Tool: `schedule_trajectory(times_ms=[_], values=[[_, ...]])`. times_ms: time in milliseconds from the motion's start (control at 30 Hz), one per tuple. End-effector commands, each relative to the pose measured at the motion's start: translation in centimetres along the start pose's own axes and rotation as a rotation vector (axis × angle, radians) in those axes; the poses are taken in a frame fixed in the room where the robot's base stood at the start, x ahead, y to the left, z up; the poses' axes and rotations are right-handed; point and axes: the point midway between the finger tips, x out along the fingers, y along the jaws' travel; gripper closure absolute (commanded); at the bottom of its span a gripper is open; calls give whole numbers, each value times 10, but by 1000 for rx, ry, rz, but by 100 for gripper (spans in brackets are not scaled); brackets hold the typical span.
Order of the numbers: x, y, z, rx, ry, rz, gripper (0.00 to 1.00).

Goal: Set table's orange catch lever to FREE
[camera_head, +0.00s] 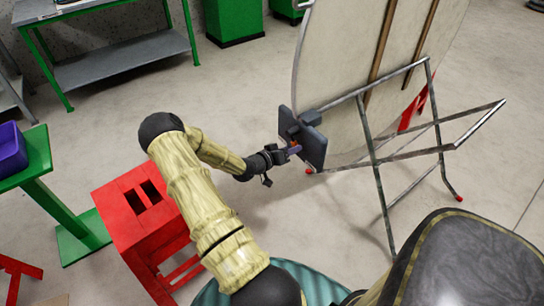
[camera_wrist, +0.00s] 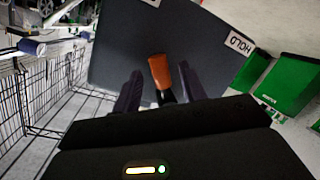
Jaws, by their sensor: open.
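The table (camera_head: 350,60) has a large pale round top tipped up on edge, on a folding metal frame. A dark grey catch plate (camera_head: 316,148) sits at its near side and fills the middle of the wrist view (camera_wrist: 110,60). The orange lever (camera_wrist: 159,68) stands out from the plate on a black stem. A HOLD label (camera_wrist: 240,43) is at the plate's right; another label (camera_wrist: 152,2) is cut off at the top edge, unreadable. My gripper (camera_wrist: 160,74) is open, its fingers on either side of the lever with visible gaps. In the head view my gripper (camera_head: 289,151) is at the plate.
A red stool (camera_head: 140,215) stands beside my arm, left of the gripper. A green stand with a purple bin (camera_head: 10,150) is at far left, and a green workbench (camera_head: 115,65) behind. Metal frame legs (camera_head: 380,190) are right of the plate. Floor between workbench and table is clear.

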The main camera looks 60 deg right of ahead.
Motion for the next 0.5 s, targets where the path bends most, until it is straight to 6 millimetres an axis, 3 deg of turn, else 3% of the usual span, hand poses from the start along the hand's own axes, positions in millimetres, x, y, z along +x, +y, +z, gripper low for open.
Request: schedule_trajectory(times_ms=[500], values=[[-95,0,-2,-3,2,-5,58]])
